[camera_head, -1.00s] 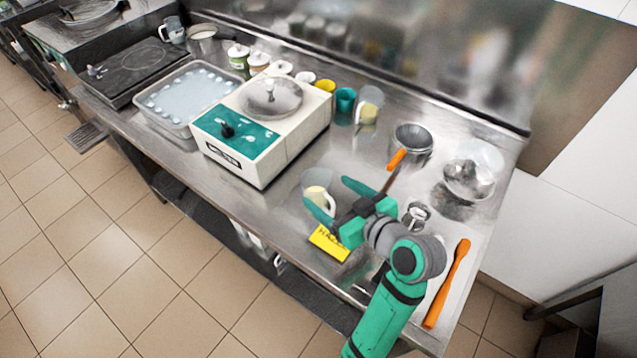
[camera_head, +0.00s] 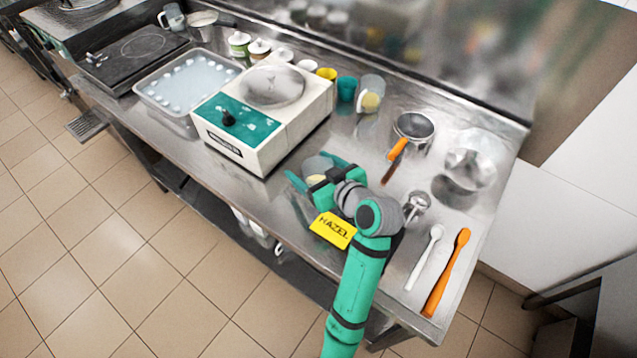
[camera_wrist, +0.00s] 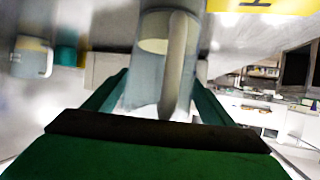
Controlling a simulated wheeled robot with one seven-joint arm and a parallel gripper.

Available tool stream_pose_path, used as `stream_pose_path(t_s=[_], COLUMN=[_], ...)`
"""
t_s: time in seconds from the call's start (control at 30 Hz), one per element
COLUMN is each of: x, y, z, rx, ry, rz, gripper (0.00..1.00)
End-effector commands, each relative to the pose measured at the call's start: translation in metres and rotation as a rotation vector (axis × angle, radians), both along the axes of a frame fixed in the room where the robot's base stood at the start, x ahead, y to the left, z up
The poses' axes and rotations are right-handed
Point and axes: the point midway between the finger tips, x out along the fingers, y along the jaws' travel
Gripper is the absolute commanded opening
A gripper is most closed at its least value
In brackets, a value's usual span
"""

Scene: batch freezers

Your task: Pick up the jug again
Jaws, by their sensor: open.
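A clear jug (camera_head: 318,166) with pale yellow contents stands on the steel counter, in front of the white machine's right side. My gripper (camera_head: 322,172) is open, with its green fingers reaching to either side of the jug. In the wrist view the jug (camera_wrist: 152,60) sits between my fingers, and its upright handle (camera_wrist: 176,65) faces my palm. Gaps beside the jug are hard to judge. A second clear jug (camera_head: 370,92) with yellowish contents stands at the back of the counter; it appears at the left of the wrist view (camera_wrist: 33,58).
The white machine with a green panel (camera_head: 238,124) stands close to the left. A yellow HAZEL card (camera_head: 333,229) lies by the front edge. A steel pot (camera_head: 412,130), a glass bowl (camera_head: 470,165), a white spoon (camera_head: 425,255) and an orange spatula (camera_head: 446,272) are to the right.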

Motion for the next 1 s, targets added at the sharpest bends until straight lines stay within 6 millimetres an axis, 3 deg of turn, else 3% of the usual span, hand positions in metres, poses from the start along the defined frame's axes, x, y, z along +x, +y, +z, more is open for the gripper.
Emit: stream_pose_path(t_s=[0.13,0.33,0.67,1.0], x=[0.000,0.000,0.000,0.000], y=[0.000,-0.001,0.001,0.004], z=[0.000,0.000,0.003,0.031], rx=[0.000,0.000,0.000,-0.001], ry=[0.000,-0.001,-0.002,-0.006], rz=[0.000,-0.001,0.003,0.008], gripper=[0.74,0.28,0.28,0.28])
